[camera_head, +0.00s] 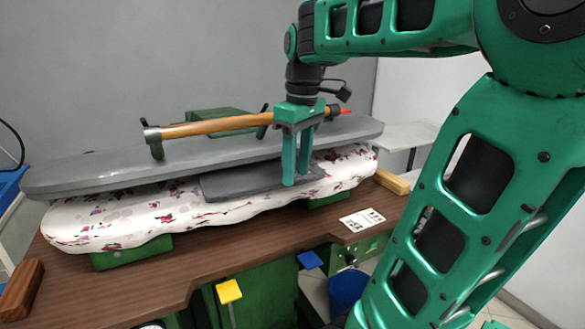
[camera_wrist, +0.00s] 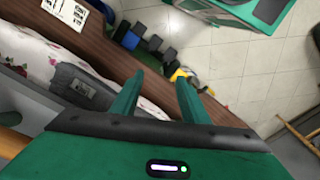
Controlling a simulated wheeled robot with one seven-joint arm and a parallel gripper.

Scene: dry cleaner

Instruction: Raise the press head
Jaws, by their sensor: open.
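The press head (camera_head: 100,170) is a long grey slab lying low over the floral padded board (camera_head: 110,222), nearly level. In the wrist view nothing lies between the fingertips (camera_wrist: 160,80). The handle (camera_wrist: 12,142) shows at the lower left there, outside the fingers. I cannot tell whether a finger touches the press.
A dark grey plate (camera_head: 245,183) sits at the pad's front. The brown table (camera_head: 150,275) holds a white card (camera_head: 362,219) and wooden blocks (camera_head: 392,182) at its ends. A grey wall is behind.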

